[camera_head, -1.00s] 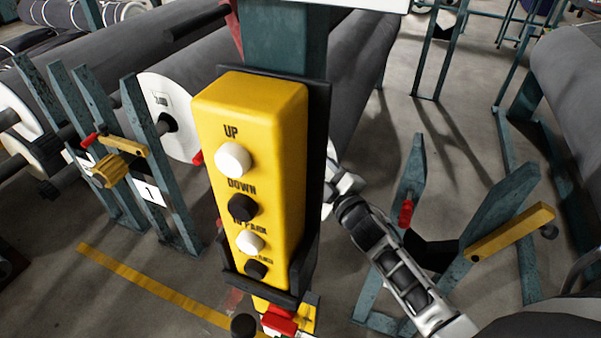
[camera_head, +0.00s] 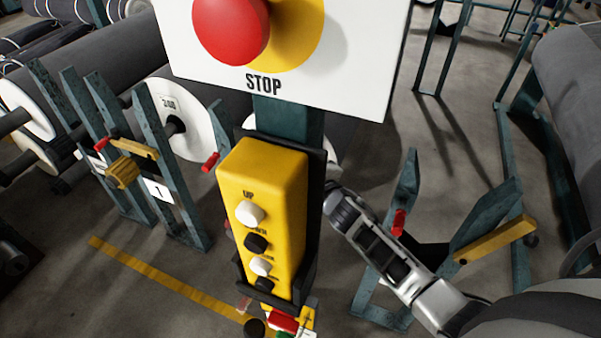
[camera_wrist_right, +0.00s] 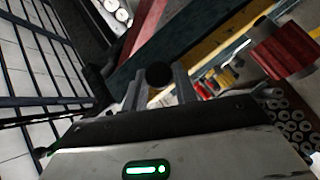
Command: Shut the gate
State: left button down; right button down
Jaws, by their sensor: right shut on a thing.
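In the wrist view my right gripper (camera_wrist_right: 158,88) has its two fingers closed on a dark round knob (camera_wrist_right: 158,75). A yellow bar (camera_wrist_right: 205,48) and a teal beam lie behind the knob. In the head view my right arm comes in from the lower right, and its gripper is hidden behind the yellow button box (camera_head: 265,190). A stand on the right carries a tilted yellow bar (camera_head: 495,240) with a dark ball at its end. A stand on the left carries another yellow bar (camera_head: 135,148) across its posts. Which bar belongs to the held knob cannot be told. My left gripper is not in view.
A white STOP panel (camera_head: 345,65) with a red button stands above the button box, close in front. Grey rolls (camera_head: 570,95) lie at both sides. A red part (camera_wrist_right: 285,45) sits right of the gripper in the wrist view. Floor shows around a yellow line (camera_head: 165,278).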

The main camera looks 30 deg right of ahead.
jog(key=shift+w+a+r+n+g+p, duration=0.3)
jog(key=shift+w+a+g+p, duration=0.1)
jog(key=shift+w+a+p, duration=0.1)
jog(key=shift+f, duration=0.1)
